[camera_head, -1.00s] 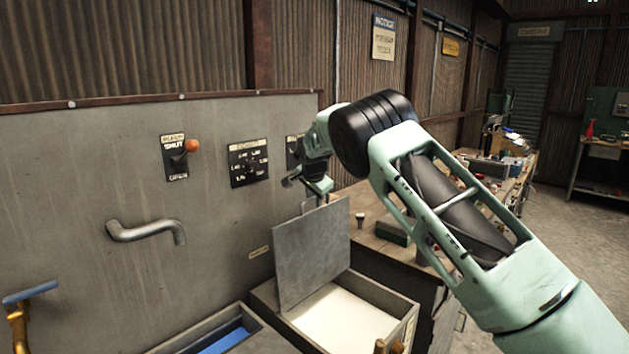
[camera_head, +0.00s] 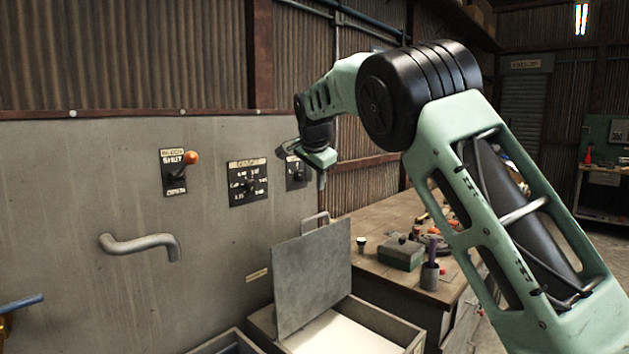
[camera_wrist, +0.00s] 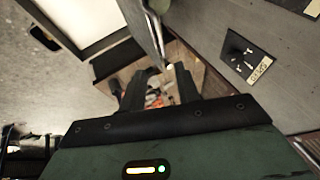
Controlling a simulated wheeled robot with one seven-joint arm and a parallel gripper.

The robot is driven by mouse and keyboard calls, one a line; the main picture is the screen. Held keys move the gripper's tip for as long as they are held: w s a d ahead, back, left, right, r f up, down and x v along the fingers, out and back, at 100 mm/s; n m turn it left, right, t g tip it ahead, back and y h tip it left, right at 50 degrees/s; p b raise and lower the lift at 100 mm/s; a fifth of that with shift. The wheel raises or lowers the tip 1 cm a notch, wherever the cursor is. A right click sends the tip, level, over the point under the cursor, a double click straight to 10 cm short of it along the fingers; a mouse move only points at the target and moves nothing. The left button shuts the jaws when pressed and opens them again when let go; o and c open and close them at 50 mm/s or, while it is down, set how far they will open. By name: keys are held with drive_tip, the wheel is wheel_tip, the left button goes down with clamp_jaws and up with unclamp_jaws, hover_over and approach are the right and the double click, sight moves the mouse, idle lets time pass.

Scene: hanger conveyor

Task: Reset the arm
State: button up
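My arm reaches from the right toward the wall panel, and my gripper (camera_head: 321,180) points down above the grey lid. In the wrist view, its two dark fingers (camera_wrist: 158,84) stand apart with nothing held between them. The grey lid (camera_head: 312,280) stands tilted up on the open box (camera_head: 385,322), whose pale inside shows. The lid's handle (camera_head: 315,221) at its top edge is below my gripper and apart from it.
The wall panel holds an orange-knobbed lever (camera_head: 190,158) at SHUT, a dial plate (camera_head: 249,184), a smaller plate (camera_head: 296,171) close to my gripper, and a bent pipe (camera_head: 140,246). A cluttered workbench (camera_head: 372,215) stands behind the box.

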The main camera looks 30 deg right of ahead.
idle(0.4)
drive_tip(key=s+a+f+n+g+y+b, duration=0.1)
drive_tip(key=s+a+f+n+y, duration=0.1)
drive_tip(key=s+a+f+n, duration=0.4)
drive_tip(key=s+a+f+n+g+y, duration=0.1)
drive_tip(key=s+a+f+n, duration=0.1)
drive_tip(key=s+a, duration=0.65)
drive_tip(key=s+a+f+n+g+y+b, duration=0.1)
drive_tip(key=s+a+f+n+g+y, duration=0.1)
drive_tip(key=s+a+f+n, duration=0.4)
drive_tip(key=s+f+n, duration=0.2)
drive_tip(key=s+n, duration=0.1)
drive_tip(key=s, duration=0.6)
drive_tip(key=s+a+f+n+g+h, duration=0.1)
drive_tip(key=s+f+n, duration=0.1)
drive_tip(key=s, duration=0.8)
drive_tip(key=s+a+f+n, duration=0.1)
drive_tip(key=s+f+n, duration=0.1)
drive_tip(key=s, duration=0.8)
drive_tip(key=shift+s+a+f+n+g+b, duration=0.3)
drive_tip(key=shift+n+g, duration=0.1)
drive_tip(key=shift+n, duration=0.5)
drive_tip(key=shift+w, duration=0.1)
